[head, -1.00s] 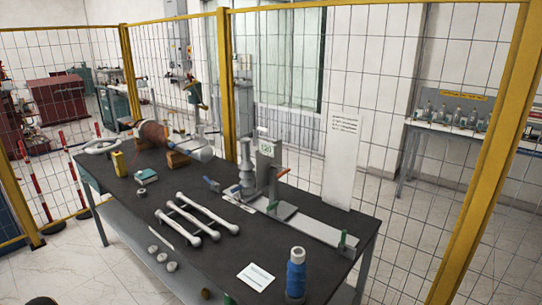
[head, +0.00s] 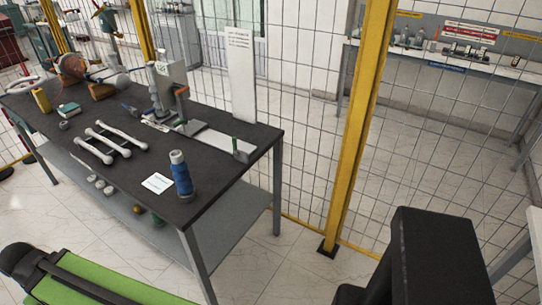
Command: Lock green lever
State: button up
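I cannot tell from this distance whether either green part is locked. My gripper does not show clearly; a large black body (head: 440,258) fills the lower right, and I cannot make out fingers on it.
A yellow fence post (head: 357,125) and mesh stand behind. A green-and-black object (head: 90,278) is at lower left.

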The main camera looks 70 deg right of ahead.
aim_at(235, 154)
jog(key=z, duration=0.2)
jog(key=k, duration=0.7)
jog(key=u, duration=1.85)
jog(key=i, duration=1.5)
jog(key=z, duration=4.2)
jog(key=i, duration=1)
jog(key=u, duration=0.1)
